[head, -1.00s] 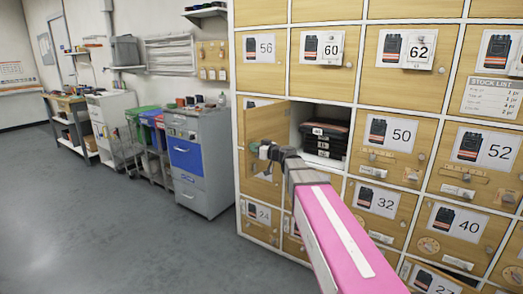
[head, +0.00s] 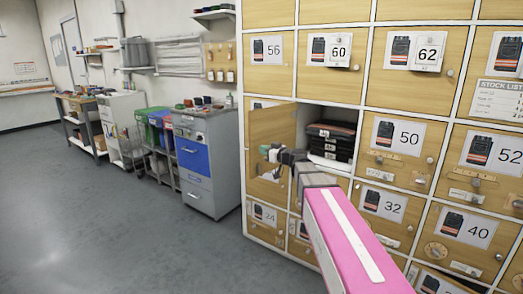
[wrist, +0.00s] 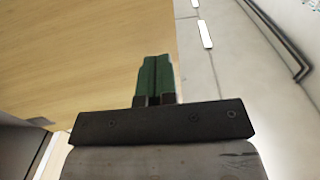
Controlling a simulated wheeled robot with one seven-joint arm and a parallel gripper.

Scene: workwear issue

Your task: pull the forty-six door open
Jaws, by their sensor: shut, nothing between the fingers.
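One locker door (head: 268,132) in the wooden cabinet stands open, swung out on its left side. Its inner face shows; its number does not, so I cannot read whether it is forty-six. The opened compartment (head: 310,113) holds a stack of dark folded items (head: 331,140). My gripper (head: 266,150) is in front of the door's inner face, near its free edge. In the wrist view its green fingers (wrist: 155,62) are together and empty, with a pale wooden panel (wrist: 80,60) beside and behind them. I cannot tell whether they touch it.
Closed doors surround the opening, among them 60 (head: 332,50), 50 (head: 395,148) and 32 (head: 382,203). A grey drawer cabinet (head: 208,165) with a blue front, bins (head: 158,130) and a bench (head: 85,125) stand along the left wall. The grey floor (head: 130,230) is clear.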

